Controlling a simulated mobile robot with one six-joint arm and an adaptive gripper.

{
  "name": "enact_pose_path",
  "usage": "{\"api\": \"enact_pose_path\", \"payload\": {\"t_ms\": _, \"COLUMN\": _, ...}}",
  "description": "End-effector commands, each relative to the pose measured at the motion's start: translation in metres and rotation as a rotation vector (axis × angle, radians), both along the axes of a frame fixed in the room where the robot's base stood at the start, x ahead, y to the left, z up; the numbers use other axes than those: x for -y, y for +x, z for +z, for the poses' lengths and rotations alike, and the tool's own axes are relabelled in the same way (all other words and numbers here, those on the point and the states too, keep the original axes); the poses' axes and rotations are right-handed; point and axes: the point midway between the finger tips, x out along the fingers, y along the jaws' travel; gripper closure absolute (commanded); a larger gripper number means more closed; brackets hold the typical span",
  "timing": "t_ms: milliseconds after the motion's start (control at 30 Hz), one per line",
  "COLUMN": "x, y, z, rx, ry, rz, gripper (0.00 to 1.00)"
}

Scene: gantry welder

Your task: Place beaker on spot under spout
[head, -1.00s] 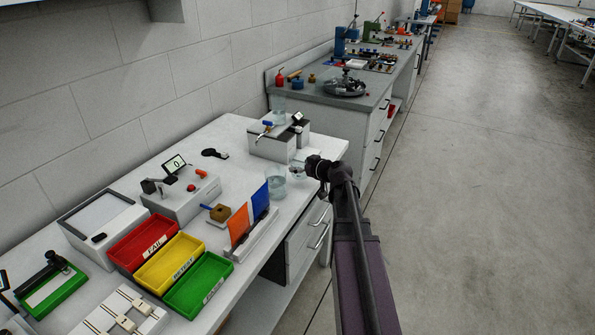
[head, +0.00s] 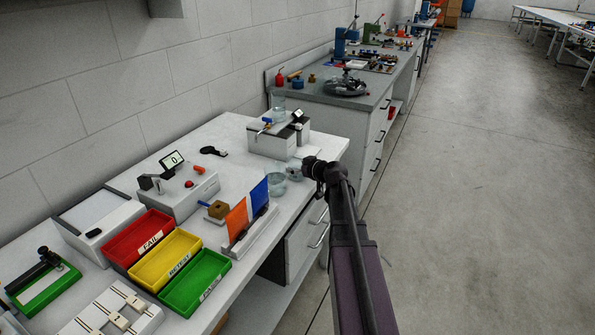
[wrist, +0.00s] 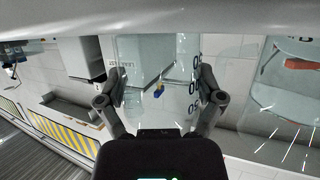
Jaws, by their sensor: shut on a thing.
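My gripper (head: 300,168) is shut on a clear glass beaker (wrist: 150,62). In the wrist view, one finger is on each side of the glass, which bears dark markings. In the head view, the held beaker is faint and partly hidden by my gripper. It is in front of a white dispenser (head: 262,146) with a blue-handled tap (head: 266,120) and a clear vessel on top. The spot under the spout cannot be made out.
Another clear glass vessel (head: 275,186) stands on the white bench, just left of my gripper. Orange and blue panels (head: 237,219) stand nearer. Red, yellow and green trays (head: 207,270) and a box with a display (head: 180,196) are further left. Open floor is at right.

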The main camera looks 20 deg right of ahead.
Motion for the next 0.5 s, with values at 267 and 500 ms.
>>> {"api": "enact_pose_path", "payload": {"t_ms": 267, "x": 0.0, "y": -0.0001, "z": 0.0003, "rx": 0.0, "ry": 0.0, "rz": 0.0, "gripper": 0.54}}
{"api": "enact_pose_path", "payload": {"t_ms": 500, "x": 0.0, "y": -0.0001, "z": -0.0043, "rx": 0.0, "ry": 0.0, "rz": 0.0, "gripper": 0.11}}
